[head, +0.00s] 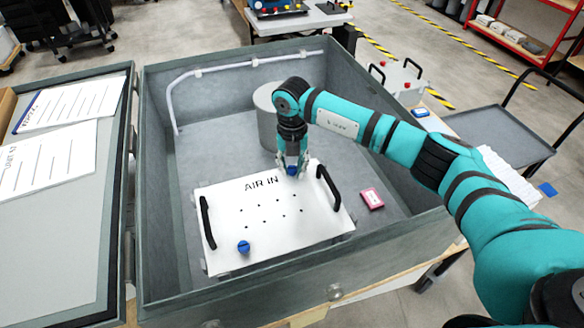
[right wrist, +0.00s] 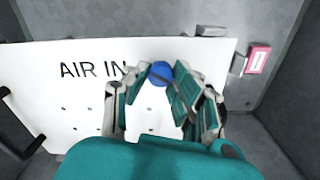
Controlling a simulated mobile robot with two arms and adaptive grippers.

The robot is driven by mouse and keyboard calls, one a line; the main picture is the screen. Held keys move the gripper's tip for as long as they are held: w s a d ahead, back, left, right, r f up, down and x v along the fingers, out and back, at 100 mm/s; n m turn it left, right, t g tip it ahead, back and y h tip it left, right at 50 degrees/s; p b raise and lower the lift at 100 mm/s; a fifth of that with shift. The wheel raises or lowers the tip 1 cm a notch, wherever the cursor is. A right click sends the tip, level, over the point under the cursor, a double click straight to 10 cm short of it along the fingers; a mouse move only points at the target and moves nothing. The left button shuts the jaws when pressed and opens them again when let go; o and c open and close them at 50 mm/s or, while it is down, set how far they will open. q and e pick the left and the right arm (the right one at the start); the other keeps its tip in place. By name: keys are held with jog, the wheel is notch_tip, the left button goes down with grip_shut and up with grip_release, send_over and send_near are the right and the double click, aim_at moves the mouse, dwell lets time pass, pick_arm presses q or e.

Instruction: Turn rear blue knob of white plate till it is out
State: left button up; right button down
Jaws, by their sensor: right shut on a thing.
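The white plate (head: 262,235) lies in the grey box, with "AIR IN" printed near its far edge and a black handle at each side. The rear blue knob (right wrist: 161,73) shows between the fingers of my right gripper (right wrist: 162,80). In the head view my right gripper (head: 292,170) reaches down onto the plate's far edge, shut on the rear knob, which is mostly hidden by the fingers there. The front blue knob (head: 244,247) sits near the plate's front edge, apart from the gripper. My left gripper is not in view.
A grey cylinder (head: 266,118) stands in the box just behind my right gripper. A pink box (head: 372,199) lies to the right of the plate. The box walls (head: 300,262) surround the plate. The opened lid with papers (head: 55,160) is at left.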

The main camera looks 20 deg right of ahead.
aim_at(293, 169)
jog(key=n+b, duration=0.3)
jog(key=b, duration=0.1)
jog(key=shift+f, duration=0.2)
jog(key=shift+r+n+b, duration=0.2)
jog(key=shift+n+b, duration=1)
jog(key=shift+n, duration=0.2)
jog(key=c, duration=1.1)
grip_release()
jog(key=shift+r, duration=0.1)
notch_tip(293, 169, up, 12)
jog(key=shift+f, duration=0.1)
